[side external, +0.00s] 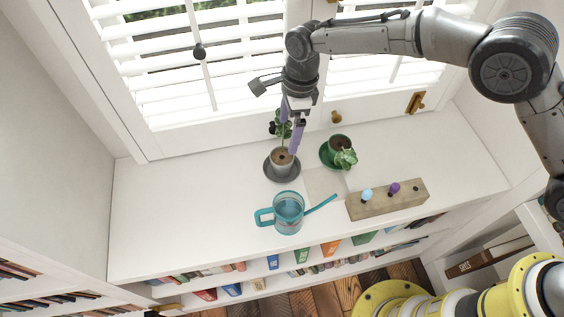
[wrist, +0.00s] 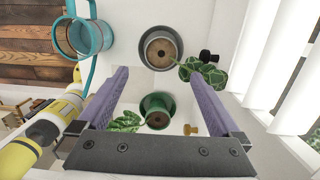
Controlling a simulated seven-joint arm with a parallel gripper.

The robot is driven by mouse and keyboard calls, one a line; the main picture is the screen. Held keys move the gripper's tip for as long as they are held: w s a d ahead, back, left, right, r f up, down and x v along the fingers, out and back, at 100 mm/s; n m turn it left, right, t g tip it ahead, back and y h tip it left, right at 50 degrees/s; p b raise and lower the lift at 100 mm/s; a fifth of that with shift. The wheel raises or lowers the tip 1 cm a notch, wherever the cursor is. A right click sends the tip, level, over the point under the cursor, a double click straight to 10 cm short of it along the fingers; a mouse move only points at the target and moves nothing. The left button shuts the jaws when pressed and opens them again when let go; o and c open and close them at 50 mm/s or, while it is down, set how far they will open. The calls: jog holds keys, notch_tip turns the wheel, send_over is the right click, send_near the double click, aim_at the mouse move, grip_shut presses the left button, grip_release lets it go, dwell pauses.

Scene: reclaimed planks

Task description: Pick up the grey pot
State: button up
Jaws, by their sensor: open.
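The grey pot (side external: 281,166) holds brown soil and a leafy green plant, and stands upright on a dark grey saucer (side external: 268,171) on the white sill. In the wrist view the grey pot (wrist: 147,50) is at upper middle, with its leaves to its right. My gripper (side external: 291,137) is just above the pot beside the plant, its purple fingers pointing down. In the wrist view my gripper (wrist: 156,70) is open, its fingers wide apart and empty. The pot lies beyond the fingertips there. The arm and fingers partly cover the plant in the side view.
A green pot (side external: 335,142) with a plant stands close right of the grey one. A teal watering can (side external: 289,213) is in front, its spout rightward. A wooden block (side external: 387,202) with pegs is at right. White blinds (side external: 175,80) stand behind. The sill's left is clear.

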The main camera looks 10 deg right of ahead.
aim_at(282, 157)
jog(key=f, duration=0.3)
jog(key=a+f, duration=0.1)
jog(key=f, duration=0.7)
jog(key=shift+w+a+f, duration=0.1)
jog(key=shift+a+f, duration=0.15)
grip_shut()
